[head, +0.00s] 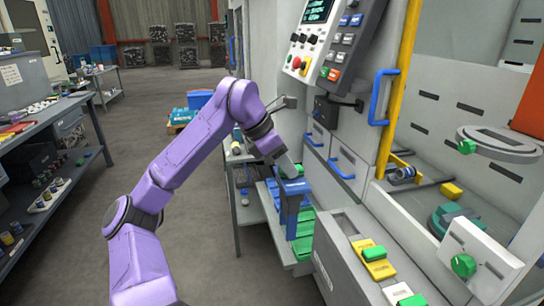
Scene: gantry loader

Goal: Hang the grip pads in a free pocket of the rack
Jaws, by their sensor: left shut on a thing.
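My left gripper (290,170) is at the end of the purple arm, pointing down and right over the blue rack (282,205) beside the machine. It is shut on a small piece, which I take to be the grip pads; the gripper and its small size hide most of it. A green bit (299,168) shows right at the fingertips. Green pieces (305,222) show at the rack's right side and below it. I cannot make out which pockets are free. My right gripper is not in view.
The machine's front with a control panel (325,45) and blue handles stands close to the right of the gripper. A grey ledge (350,255) with a yellow and green block (374,258) is at the lower right. A workbench (60,120) is at the left; the floor between is clear.

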